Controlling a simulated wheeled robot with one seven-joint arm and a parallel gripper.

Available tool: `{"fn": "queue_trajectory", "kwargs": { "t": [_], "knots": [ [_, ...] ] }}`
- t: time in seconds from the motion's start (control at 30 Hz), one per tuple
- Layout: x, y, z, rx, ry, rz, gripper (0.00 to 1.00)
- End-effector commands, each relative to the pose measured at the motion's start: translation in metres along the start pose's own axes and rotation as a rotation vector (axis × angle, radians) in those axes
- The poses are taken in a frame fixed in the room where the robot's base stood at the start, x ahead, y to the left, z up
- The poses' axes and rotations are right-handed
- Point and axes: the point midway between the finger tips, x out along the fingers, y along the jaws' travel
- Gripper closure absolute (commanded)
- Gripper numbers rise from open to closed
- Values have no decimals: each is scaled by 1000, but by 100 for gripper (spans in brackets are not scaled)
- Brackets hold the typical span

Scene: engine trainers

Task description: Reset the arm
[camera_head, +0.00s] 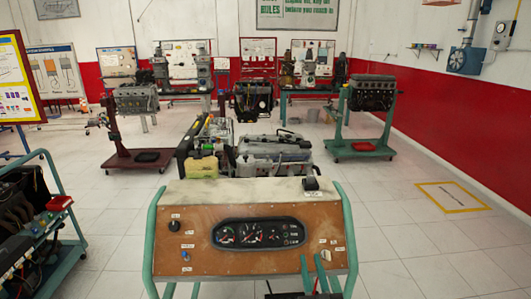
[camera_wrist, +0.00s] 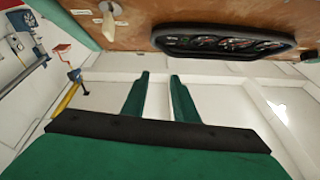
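My gripper (camera_head: 311,258) shows low in the head view as two green fingers, just in front of the lower right part of the wooden instrument panel (camera_head: 205,238). The panel's gauge cluster (camera_head: 258,234) is left of the fingers in the head view. It also shows in the wrist view (camera_wrist: 225,42), at the top. Most of my arm is out of view.
The engine trainer (camera_head: 265,145) stands behind the panel, between green side rails (camera_head: 348,230). Another trainer cart (camera_head: 68,255) is at the left. Engine stands (camera_head: 365,150) are farther back. Tiled floor (camera_head: 410,235) is clear at the right.

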Motion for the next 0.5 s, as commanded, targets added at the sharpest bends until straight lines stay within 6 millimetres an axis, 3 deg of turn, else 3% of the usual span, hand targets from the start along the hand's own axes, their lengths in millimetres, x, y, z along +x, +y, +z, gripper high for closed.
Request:
{"fn": "queue_trajectory", "kwargs": {
  "t": [0.03,0.23,0.5],
  "knots": [
    [8,-26,-11,40,40,-5,73],
    [17,-92,-48,161,159,13,73],
    [-9,-157,-66,310,232,77,73]
  ]
}}
